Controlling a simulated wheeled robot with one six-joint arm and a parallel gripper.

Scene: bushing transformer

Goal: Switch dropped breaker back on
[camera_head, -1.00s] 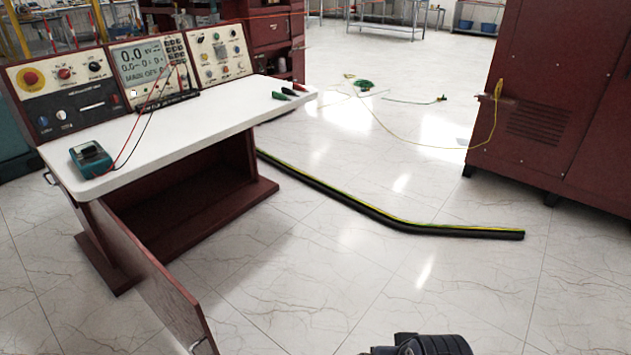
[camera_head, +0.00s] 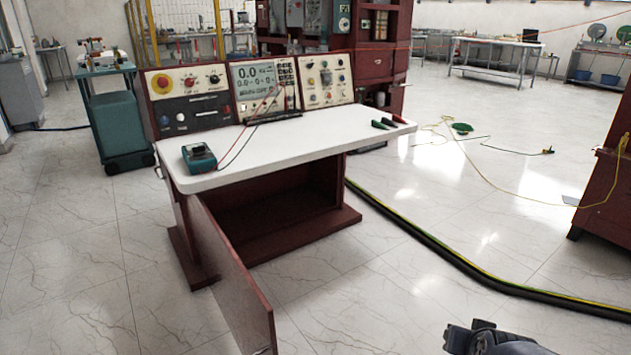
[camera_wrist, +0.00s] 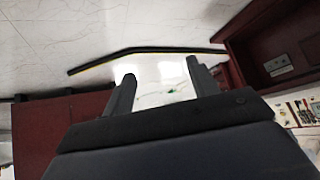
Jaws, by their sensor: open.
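A control desk (camera_head: 300,140) with a white top stands left of centre in the head view. Its sloped panels carry a red knob on yellow (camera_head: 161,84), a lit display (camera_head: 262,80) and several switches and knobs (camera_head: 325,77). A dark red cabinet (camera_head: 377,60) with grey panels (camera_head: 313,15) stands behind it. I cannot tell which part is the dropped breaker. My gripper (camera_wrist: 160,74) is open and empty in the wrist view, over floor and away from the desk. Part of my arm (camera_head: 485,338) shows at the bottom right of the head view.
An open desk door (camera_head: 235,285) juts toward me. A thick black cable (camera_head: 450,255) crosses the floor at right. A teal cart (camera_head: 120,120) stands left of the desk. A blue-green meter (camera_head: 199,158) with leads lies on the desktop.

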